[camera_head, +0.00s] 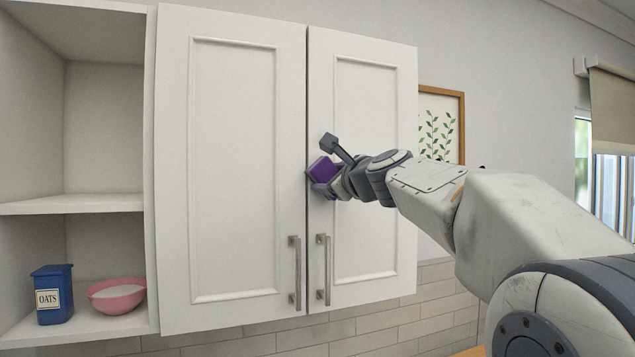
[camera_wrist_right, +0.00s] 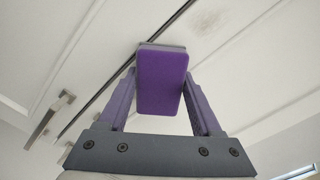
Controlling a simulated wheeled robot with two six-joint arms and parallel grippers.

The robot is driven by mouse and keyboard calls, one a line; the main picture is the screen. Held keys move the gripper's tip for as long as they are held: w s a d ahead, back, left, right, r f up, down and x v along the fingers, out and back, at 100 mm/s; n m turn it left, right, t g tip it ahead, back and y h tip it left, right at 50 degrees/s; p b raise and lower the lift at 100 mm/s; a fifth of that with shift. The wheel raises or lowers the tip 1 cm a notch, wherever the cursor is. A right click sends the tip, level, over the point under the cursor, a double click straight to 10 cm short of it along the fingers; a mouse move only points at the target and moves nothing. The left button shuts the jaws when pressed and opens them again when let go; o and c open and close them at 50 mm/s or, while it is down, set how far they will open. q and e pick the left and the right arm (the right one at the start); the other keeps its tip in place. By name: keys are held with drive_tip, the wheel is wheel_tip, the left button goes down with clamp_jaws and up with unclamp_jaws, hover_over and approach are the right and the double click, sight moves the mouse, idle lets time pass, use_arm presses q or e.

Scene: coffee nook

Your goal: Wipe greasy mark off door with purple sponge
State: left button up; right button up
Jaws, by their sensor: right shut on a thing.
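My right gripper (camera_head: 328,183) is shut on the purple sponge (camera_head: 322,170) at the right cabinet door (camera_head: 362,105), close to the seam between the doors and above the handles. In the right wrist view the sponge (camera_wrist_right: 161,82) sits between the two fingers of the gripper (camera_wrist_right: 160,95). Its far, grey edge is at or very near the door; I cannot tell whether it touches. A faint grey smudge, the greasy mark (camera_wrist_right: 236,38), shows on the white door just right of the sponge in that view. My left gripper is out of view.
The left cabinet door (camera_head: 235,150) is closed beside the right one. Metal handles (camera_head: 323,270) stick out near the seam. Open shelves at left hold a blue oats box (camera_head: 52,295) and a pink bowl (camera_head: 117,296). A framed leaf picture (camera_head: 437,125) hangs right of the cabinet.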

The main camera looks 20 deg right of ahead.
sight(317, 165)
drive_tip(key=shift+d, duration=0.6)
wheel_tip(317, 165, up, 3)
drive_tip(key=shift+f+p, duration=0.15)
drive_tip(key=shift+p, duration=1.05)
drive_tip(key=shift+w+a+f+p, duration=0.15)
drive_tip(key=shift+a+p, duration=0.6)
drive_tip(key=shift+a, duration=1.35)
drive_tip(key=shift+r+p, duration=0.45)
drive_tip(key=shift+r, duration=0.25)
drive_tip(key=shift+s+r+p, duration=0.2)
drive_tip(key=shift+r+p, duration=0.15)
drive_tip(key=shift+r, duration=0.3)
clamp_jaws()
drive_tip(key=shift+r, duration=0.1)
drive_tip(key=shift+d+b, duration=0.3)
drive_tip(key=shift+d, duration=0.05)
drive_tip(key=shift+w+d+f+b, duration=0.15)
drive_tip(key=shift+d+b, duration=0.2)
drive_tip(key=shift+d, duration=0.55)
drive_tip(key=shift+d+f+b, duration=0.1)
drive_tip(key=shift+d+b, duration=0.25)
drive_tip(key=shift+d, duration=0.5)
drive_tip(key=shift+r+p, duration=1.05)
drive_tip(key=shift+r, duration=0.4)
drive_tip(key=shift+a+f, duration=0.2)
drive_tip(key=shift+a, duration=0.25)
drive_tip(key=shift+a+f, duration=0.1)
drive_tip(key=shift+a, duration=1.5)
